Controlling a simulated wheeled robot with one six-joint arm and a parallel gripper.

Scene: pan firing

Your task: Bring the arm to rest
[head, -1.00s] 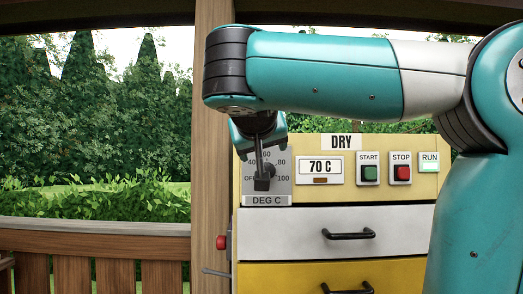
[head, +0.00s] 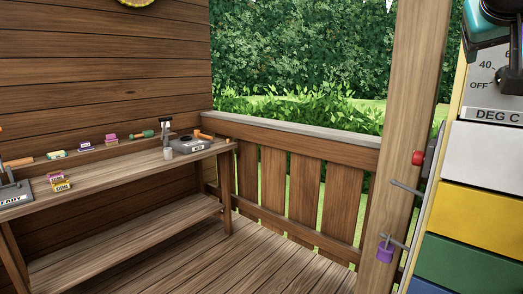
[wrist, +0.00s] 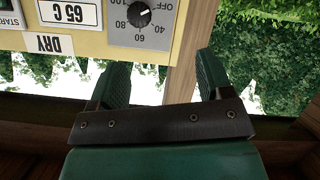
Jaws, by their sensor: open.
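My gripper (wrist: 160,78) shows in the wrist view with its two green fingers spread apart and nothing between them. The dial's white mark lies towards the OFF side, and the fingers look clear of the dial. In the head view only a teal and black part of my arm (head: 487,22) shows at the top right edge. The dial plate (head: 490,88) is cut off there.
A wooden post (head: 405,100) stands beside the drawer cabinet (head: 485,160). Purple (head: 385,252) and red (head: 418,158) parts stick out near it. A bench (head: 115,175) with small boxes and tools stands at the left, by a railing (head: 290,170). The plank floor between is clear.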

